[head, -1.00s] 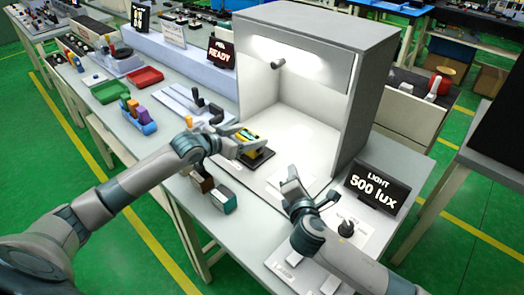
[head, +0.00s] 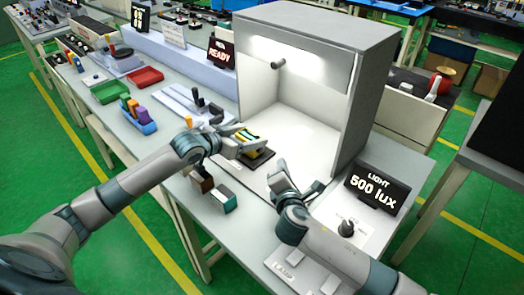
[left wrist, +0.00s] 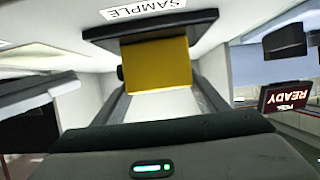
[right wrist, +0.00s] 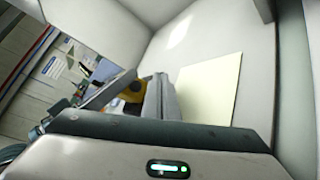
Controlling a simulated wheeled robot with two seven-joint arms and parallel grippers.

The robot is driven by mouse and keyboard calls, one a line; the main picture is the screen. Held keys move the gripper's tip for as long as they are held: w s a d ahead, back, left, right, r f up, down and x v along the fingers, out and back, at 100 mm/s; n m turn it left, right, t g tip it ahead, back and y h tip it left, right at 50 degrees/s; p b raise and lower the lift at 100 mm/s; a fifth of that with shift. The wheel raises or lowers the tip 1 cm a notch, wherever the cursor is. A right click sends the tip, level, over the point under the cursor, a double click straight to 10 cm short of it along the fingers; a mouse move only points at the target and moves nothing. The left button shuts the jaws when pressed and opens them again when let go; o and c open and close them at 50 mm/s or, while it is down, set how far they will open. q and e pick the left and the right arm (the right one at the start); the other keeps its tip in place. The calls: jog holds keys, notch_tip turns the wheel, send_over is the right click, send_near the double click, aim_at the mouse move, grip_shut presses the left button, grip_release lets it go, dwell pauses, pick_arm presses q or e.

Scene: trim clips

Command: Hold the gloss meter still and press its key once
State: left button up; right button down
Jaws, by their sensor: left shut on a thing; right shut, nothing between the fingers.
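The gloss meter (head: 252,141) is a small yellow body over a dark base at the front left of the light booth. My left gripper (head: 240,138) is shut on it; its fingers hide part of the body. In the left wrist view its yellow face (left wrist: 160,78) shows between the fingers, beside a SAMPLE label (left wrist: 143,10). My right gripper (head: 300,182) is shut and empty, to the right of the meter and apart from it. The right wrist view shows a yellow part (right wrist: 131,91) beyond the fingers. I cannot make out the key.
A light sign (head: 376,190) and a knob (head: 346,228) stand at the right. Two small blocks (head: 222,197) lie in front of my left gripper. A READY sign (head: 221,52) stands at the back.

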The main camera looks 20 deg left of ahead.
jog(key=shift+w+a, duration=0.25)
jog(key=shift+a, duration=0.5)
jog(key=shift+w+a, duration=0.3)
jog(key=shift+a, duration=0.5)
jog(key=shift+w+a, duration=0.25)
jog(key=shift+a, duration=0.5)
dwell(0.4)
jog(key=shift+w+a, duration=0.15)
jog(key=shift+a, duration=0.2)
jog(key=shift+w+a, duration=0.15)
jog(key=shift+a, duration=0.4)
dwell(1.1)
jog(key=shift+d, duration=0.2)
jog(key=shift+s+d, duration=0.35)
jog(key=shift+d, duration=0.35)
jog(key=shift+s+d, duration=0.25)
jog(key=shift+d, duration=0.55)
jog(key=shift+s+d, duration=0.3)
jog(key=shift+d, duration=0.5)
jog(key=shift+s+d, duration=0.25)
jog(key=shift+d, duration=0.55)
